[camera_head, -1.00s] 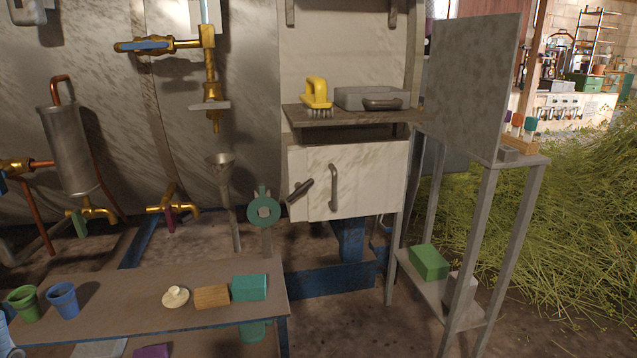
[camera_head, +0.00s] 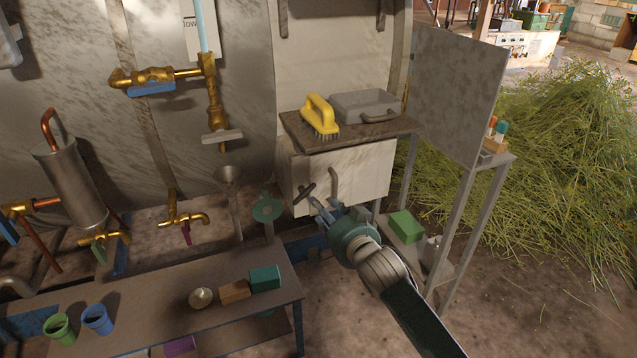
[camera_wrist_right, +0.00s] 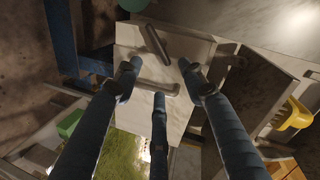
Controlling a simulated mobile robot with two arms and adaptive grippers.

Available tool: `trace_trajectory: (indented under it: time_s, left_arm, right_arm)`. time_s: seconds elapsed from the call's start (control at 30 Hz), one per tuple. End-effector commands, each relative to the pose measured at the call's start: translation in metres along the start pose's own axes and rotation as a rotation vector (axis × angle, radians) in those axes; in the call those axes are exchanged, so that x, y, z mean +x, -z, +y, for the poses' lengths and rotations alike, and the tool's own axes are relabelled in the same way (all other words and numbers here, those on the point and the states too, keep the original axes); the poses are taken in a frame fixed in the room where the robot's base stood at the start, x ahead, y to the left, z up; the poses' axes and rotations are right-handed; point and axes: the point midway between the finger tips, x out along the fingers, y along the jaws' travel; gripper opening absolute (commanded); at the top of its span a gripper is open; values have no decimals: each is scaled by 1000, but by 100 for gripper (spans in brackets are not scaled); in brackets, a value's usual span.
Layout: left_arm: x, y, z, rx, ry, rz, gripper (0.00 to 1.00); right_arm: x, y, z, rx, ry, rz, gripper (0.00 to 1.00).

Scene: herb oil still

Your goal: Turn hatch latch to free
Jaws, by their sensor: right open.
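The hatch door (camera_head: 358,172) is a pale panel under a dark shelf in the head view, and it looks shut. Its latch (camera_head: 306,192) is a short dark lever at the left, slanting up to the right. A grey bar handle (camera_head: 334,184) is right of it. My right gripper (camera_head: 320,207) is open and empty just in front of the hatch, near the latch's lower right. In the right wrist view, the latch (camera_wrist_right: 157,44) lies beyond the spread fingers of my right gripper (camera_wrist_right: 158,76), and the handle (camera_wrist_right: 157,87) crosses between them. My left gripper is not shown.
A yellow brush (camera_head: 320,116) and a grey tray (camera_head: 364,106) sit on the shelf (camera_head: 350,135) above the hatch. A green round valve (camera_head: 267,208) stands close left. A low table (camera_head: 190,325) with cups and blocks is at lower left.

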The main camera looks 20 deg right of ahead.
Motion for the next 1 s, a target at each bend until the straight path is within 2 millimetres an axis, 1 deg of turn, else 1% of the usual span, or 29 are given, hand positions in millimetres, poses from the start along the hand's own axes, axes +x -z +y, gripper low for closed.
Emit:
trace_trajectory:
  time_s: [0.07,0.17,0.4,0.5,0.6,0.77,1.0]
  left_arm:
    - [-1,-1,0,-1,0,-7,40]
    - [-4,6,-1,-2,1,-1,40]
    - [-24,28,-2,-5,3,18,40]
    - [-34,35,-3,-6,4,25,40]
    - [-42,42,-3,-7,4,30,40]
    - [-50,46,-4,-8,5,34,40]
    - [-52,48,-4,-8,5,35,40]
  right_arm:
    - [6,-1,2,3,-7,-3,41]
    - [20,-1,3,2,-6,-1,41]
    - [66,-1,3,0,-5,0,41]
    - [83,-1,3,-1,-5,-1,41]
    - [95,-2,3,0,-5,-1,41]
    - [106,-1,2,0,-4,-1,41]
    - [107,-1,2,0,-3,-2,41]
